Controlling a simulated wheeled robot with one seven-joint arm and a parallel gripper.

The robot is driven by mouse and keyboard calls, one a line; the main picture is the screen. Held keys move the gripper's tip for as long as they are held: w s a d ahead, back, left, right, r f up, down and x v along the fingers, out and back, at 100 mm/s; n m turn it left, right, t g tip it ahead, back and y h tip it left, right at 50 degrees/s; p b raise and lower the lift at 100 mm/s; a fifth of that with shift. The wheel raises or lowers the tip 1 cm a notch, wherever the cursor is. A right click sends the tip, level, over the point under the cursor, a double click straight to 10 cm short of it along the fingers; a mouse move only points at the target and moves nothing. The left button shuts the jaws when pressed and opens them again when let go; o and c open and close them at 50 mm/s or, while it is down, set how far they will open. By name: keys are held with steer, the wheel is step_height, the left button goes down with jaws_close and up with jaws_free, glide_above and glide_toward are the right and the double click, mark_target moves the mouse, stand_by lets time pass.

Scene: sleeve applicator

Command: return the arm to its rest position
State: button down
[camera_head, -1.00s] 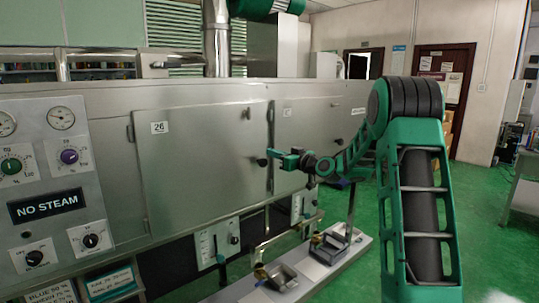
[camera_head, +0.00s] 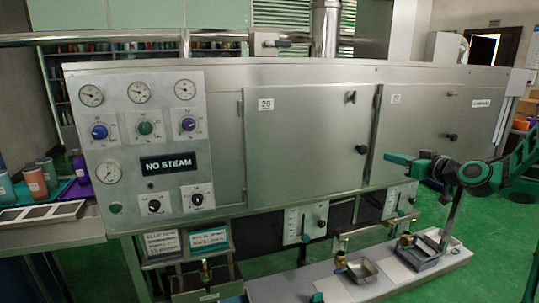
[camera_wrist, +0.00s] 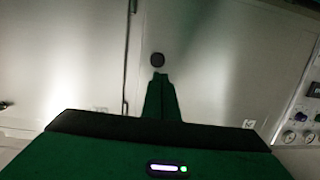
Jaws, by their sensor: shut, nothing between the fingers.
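My gripper (camera_head: 402,160) is at the right of the head view, green, in front of the machine's steel doors. It is held in the air and points left, with its fingers together and nothing held. In the wrist view, my gripper (camera_wrist: 160,85) is dark green, and a black door knob (camera_wrist: 157,60) shows just beyond its tips. I cannot tell the gap between the tips and the knob. Most of my arm lies beyond the right edge of the head view.
The steel machine (camera_head: 300,150) carries a control panel (camera_head: 150,145) with gauges, knobs and a "NO STEAM" sign. Below stands a low bench (camera_head: 320,285) with metal trays. Colored containers (camera_head: 37,182) stand at the far left. Green floor is open at the right.

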steer(key=s+a+f+m+g+h, duration=0.1)
steer(key=s+a+f+g+h, duration=0.1)
steer(key=s+f+g, duration=0.45)
steer(key=s+a+f+m+g+h, duration=0.1)
steer(key=s+f, duration=0.2)
steer(key=s, duration=0.7)
steer(key=s+f+m+g+h, duration=0.1)
steer(key=s+f+m+g, duration=0.2)
steer(key=s, duration=2.7)
steer(key=m+g, duration=0.5)
steer(key=shift+a+f+h, duration=0.25)
steer(key=shift+f+h, duration=0.05)
steer(key=shift+h, duration=0.1)
steer(key=shift+w+f, duration=0.25)
steer(key=shift+w, duration=0.3)
